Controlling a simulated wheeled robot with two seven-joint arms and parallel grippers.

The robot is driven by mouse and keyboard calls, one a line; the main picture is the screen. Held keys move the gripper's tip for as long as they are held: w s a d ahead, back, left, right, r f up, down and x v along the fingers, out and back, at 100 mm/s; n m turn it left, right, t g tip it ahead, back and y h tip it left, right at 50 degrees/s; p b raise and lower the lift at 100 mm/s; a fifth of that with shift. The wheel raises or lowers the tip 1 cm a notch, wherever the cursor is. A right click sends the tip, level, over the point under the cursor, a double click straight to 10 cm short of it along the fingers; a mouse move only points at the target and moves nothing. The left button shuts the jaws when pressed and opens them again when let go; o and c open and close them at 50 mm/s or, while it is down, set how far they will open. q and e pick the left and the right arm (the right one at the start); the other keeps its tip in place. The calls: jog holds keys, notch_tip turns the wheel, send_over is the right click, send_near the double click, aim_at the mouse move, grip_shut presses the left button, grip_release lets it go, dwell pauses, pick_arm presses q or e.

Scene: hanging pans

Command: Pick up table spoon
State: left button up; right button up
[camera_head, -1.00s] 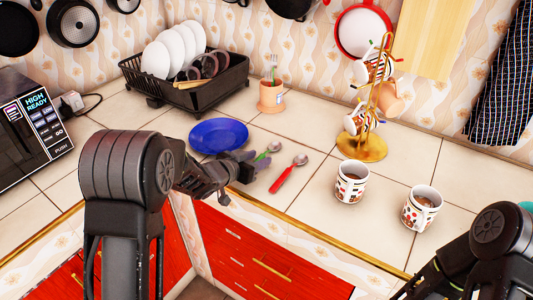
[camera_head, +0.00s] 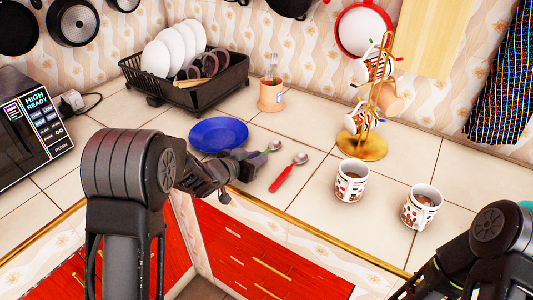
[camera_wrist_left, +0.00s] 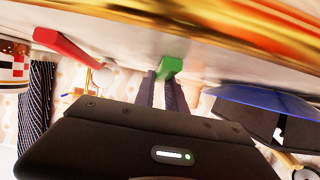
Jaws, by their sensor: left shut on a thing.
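A spoon with a green handle (camera_wrist_left: 170,68) is in my left gripper (camera_head: 250,164), at the front part of the counter. I cannot tell whether the spoon is clear of the counter. A second spoon with a red handle (camera_head: 285,176) lies to the right, apart from the gripper. My right gripper is out of view; only part of that arm shows.
A blue plate (camera_head: 218,134) lies just behind my left gripper. Two patterned mugs, one (camera_head: 351,181) nearer the spoons and one (camera_head: 422,206) farther right, stand near the golden mug stand (camera_head: 362,147). A utensil cup (camera_head: 271,97) and dish rack (camera_head: 205,97) stand behind.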

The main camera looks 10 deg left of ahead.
pick_arm(q)
grip_shut()
notch_tip(320, 180, up, 10)
jog(key=p, duration=0.1)
dwell(0.6)
dwell(1.3)
